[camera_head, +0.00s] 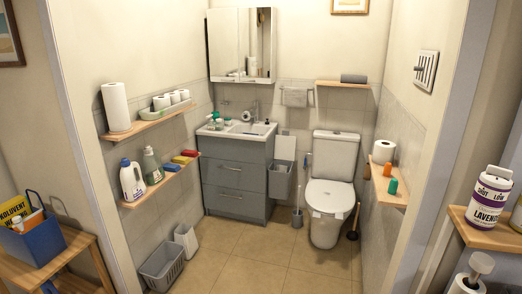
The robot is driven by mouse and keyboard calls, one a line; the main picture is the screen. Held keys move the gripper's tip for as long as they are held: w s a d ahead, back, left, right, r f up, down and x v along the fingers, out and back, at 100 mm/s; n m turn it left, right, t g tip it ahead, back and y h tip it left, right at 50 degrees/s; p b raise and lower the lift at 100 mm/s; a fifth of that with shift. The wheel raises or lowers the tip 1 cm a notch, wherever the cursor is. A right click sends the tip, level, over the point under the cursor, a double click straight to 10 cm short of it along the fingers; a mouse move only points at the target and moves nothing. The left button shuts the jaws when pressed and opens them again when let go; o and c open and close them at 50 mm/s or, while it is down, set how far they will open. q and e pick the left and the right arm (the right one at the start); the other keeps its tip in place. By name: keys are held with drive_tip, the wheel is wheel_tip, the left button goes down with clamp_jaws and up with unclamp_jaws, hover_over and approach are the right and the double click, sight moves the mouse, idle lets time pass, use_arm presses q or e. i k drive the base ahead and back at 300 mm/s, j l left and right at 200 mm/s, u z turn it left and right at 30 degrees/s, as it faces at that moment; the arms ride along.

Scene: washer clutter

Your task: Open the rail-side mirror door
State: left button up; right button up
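The mirror cabinet (223,43) hangs on the back wall above the sink, with mirror doors side by side. The towel rail (311,97), with a grey towel on it, is on the wall to the right of and below the cabinet. The mirror door on the rail side (264,40) is the right-hand one; both doors look shut, though reflections make their edges hard to read. Small handles or fittings along the cabinet's lower edge are too small to make out. Neither of my grippers is in view.
The grey vanity with sink (236,178) stands below the cabinet, bottles on top. The toilet (331,185) is to its right. Side shelves (152,123) (389,190) project from both walls. A grey basket (160,268) lies at left. The middle floor (255,262) is clear.

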sight(256, 30)
drive_tip(key=i, duration=2.4)
drive_tip(key=i+u, duration=0.25)
drive_tip(key=i, duration=0.2)
drive_tip(key=i+l+u, duration=0.25)
drive_tip(key=i, duration=0.15)
drive_tip(key=i+l+u, duration=0.1)
drive_tip(key=i+u, duration=0.15)
drive_tip(key=i, duration=0.2)
